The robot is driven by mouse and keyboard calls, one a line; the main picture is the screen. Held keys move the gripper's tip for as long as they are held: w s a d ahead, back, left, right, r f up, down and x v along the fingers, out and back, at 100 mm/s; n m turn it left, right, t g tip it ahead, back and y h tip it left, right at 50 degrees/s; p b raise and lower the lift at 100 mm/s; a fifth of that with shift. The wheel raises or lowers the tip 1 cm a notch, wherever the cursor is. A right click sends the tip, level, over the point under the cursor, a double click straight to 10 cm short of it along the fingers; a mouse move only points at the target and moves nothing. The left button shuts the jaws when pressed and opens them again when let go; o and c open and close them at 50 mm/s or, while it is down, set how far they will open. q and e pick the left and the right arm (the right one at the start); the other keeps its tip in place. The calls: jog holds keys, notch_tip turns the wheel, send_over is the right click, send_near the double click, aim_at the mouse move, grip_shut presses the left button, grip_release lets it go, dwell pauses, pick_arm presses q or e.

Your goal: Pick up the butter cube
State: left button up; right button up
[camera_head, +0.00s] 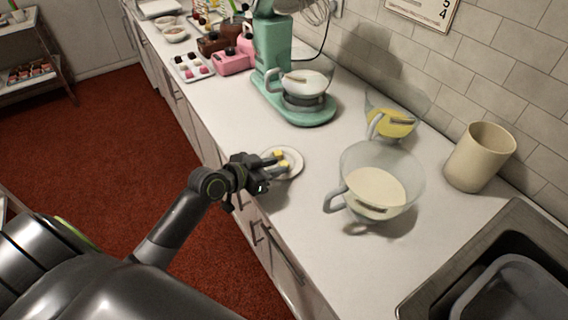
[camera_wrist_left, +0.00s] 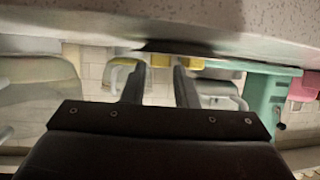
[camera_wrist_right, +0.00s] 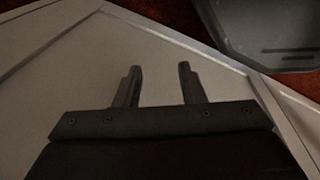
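Yellow butter cubes (camera_head: 279,153) sit on a small white plate (camera_head: 296,170) near the counter's front edge in the head view. My left gripper (camera_head: 277,164) is low over the near side of that plate, its fingertips close to the cubes. In the left wrist view, which looks upside down, a yellow butter cube (camera_wrist_left: 160,60) shows between the two spread fingers, with gaps on both sides. Another yellow cube (camera_wrist_left: 207,68) shows just outside the right-hand finger. My right gripper (camera_wrist_right: 159,75) is open and empty in the right wrist view, facing a pale panelled surface.
A glass bowl of pale flour-like content (camera_head: 378,190) stands right of the plate. A bowl with yellow content (camera_head: 392,124), a beige canister (camera_head: 480,157) and a green mixer (camera_head: 275,60) stand further back. A sink (camera_head: 425,290) is at the lower right. Counter left of the plate is clear.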

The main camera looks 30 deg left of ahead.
pick_arm(q)
jog(key=shift+x, duration=1.3)
grip_shut()
